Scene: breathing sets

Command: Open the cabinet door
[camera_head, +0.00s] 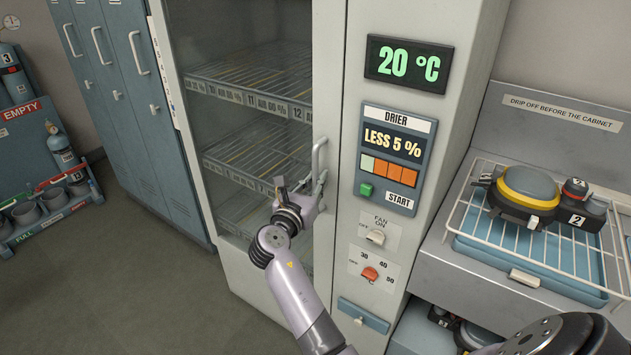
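The drying cabinet's glass door (240,120) is shut, with wire shelves showing behind the glass. Its upright pale handle (317,160) is on the door's right edge.
A control panel (393,157) and a 20 °C display (408,64) are right of the door. Blue lockers (130,95) are at the left. The floor (130,290) before the door is clear.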

